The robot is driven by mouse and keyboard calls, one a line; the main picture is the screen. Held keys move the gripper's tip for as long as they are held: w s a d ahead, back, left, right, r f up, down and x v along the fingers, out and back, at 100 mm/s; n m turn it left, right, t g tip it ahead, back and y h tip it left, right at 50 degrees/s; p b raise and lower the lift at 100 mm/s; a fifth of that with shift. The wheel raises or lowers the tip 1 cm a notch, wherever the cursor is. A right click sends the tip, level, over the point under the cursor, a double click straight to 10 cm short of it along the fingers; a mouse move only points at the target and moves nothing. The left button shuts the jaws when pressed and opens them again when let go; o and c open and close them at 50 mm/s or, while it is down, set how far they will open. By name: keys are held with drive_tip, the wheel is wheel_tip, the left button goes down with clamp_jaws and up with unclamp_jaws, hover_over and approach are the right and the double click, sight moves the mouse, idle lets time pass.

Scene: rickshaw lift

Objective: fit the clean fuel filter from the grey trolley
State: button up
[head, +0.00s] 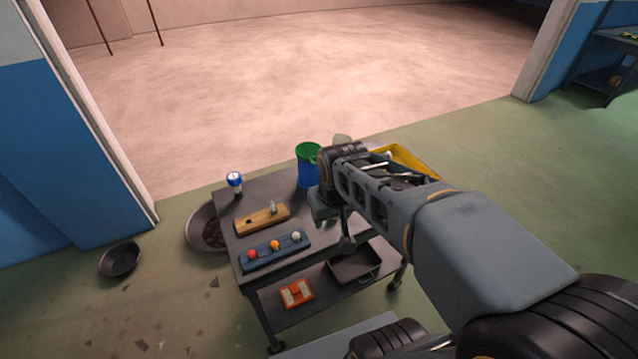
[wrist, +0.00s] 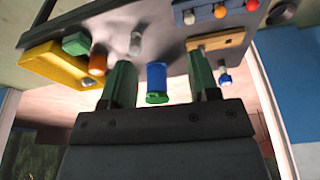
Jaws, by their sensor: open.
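The grey trolley (head: 285,234) stands in front of me, and its top also shows upside down in the wrist view (wrist: 172,30). A pale, translucent cylinder (wrist: 136,42) stands on it in the wrist view, near the yellow tray. It may be the clean fuel filter, but I cannot be sure. My gripper (wrist: 158,72) is open, its two green fingers spread and nothing held between them. A blue jug with a green top (wrist: 156,80) shows in the gap between the fingers, seemingly beyond them. In the head view my arm hides part of the trolley's right side.
The trolley top carries a wooden block (head: 262,219), a blue rack with coloured balls (head: 275,250), a blue-and-white item (head: 235,180), the blue jug (head: 308,172) and a yellow tray (head: 412,159). The lower shelf holds an orange box (head: 297,293). A dark pan (head: 120,259) lies on the floor.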

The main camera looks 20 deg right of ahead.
drive_tip(key=w+d+f+g+p, duration=0.1)
drive_tip(key=w+d+f, duration=0.2)
drive_tip(key=w, duration=0.2)
drive_tip(key=w+d+f+g+p, duration=0.1)
drive_tip(key=w+d+f+p, duration=0.1)
drive_tip(key=w, duration=0.4)
drive_tip(key=w+d+f+g+p, duration=0.1)
drive_tip(key=w+d+f, duration=0.3)
drive_tip(key=w, duration=0.2)
drive_tip(key=shift+w+n, duration=0.1)
drive_tip(key=shift+n, duration=0.3)
drive_tip(key=shift+f, duration=0.4)
wheel_tip(320, 180, down, 9)
drive_tip(key=b, duration=0.6)
drive_tip(key=shift+f, duration=0.2)
drive_tip(key=c, duration=0.7)
drive_tip(key=shift+r+p, duration=2.15)
drive_tip(key=shift+r, duration=1.45)
drive_tip(key=shift+c, duration=0.2)
